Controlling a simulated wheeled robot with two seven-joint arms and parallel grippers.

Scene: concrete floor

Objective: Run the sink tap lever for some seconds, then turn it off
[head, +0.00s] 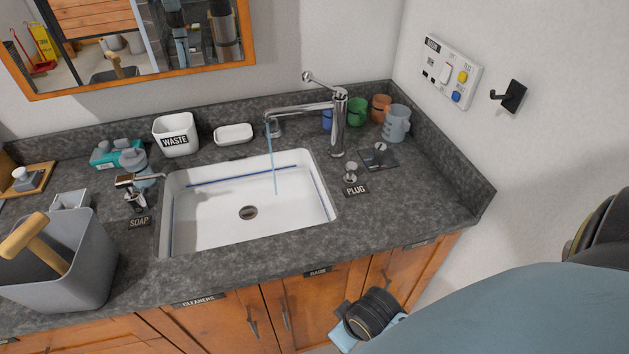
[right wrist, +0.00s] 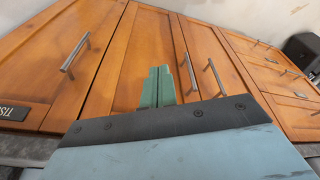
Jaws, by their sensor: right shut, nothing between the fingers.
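The chrome tap (head: 338,125) stands at the back right of the white sink basin (head: 205,226), its spout reaching left over the basin. Its lever (head: 320,84) is on top, slanting up to the left and ending in a round knob. A thin blue stream of water (head: 271,160) falls from the spout into the basin, so the tap is running. My right gripper (right wrist: 159,72) shows in the right wrist view with its green fingers together, empty, in front of the wooden cabinet doors. It is away from the lever. My left gripper is not in view.
A soap pump (head: 135,200) and a grey caddy (head: 70,275) stand left of the basin. A waste bin (head: 177,135) and white dish (head: 233,133) are behind it. Several mugs (head: 397,124) stand right of the tap. The counter's right front (head: 420,205) is clear.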

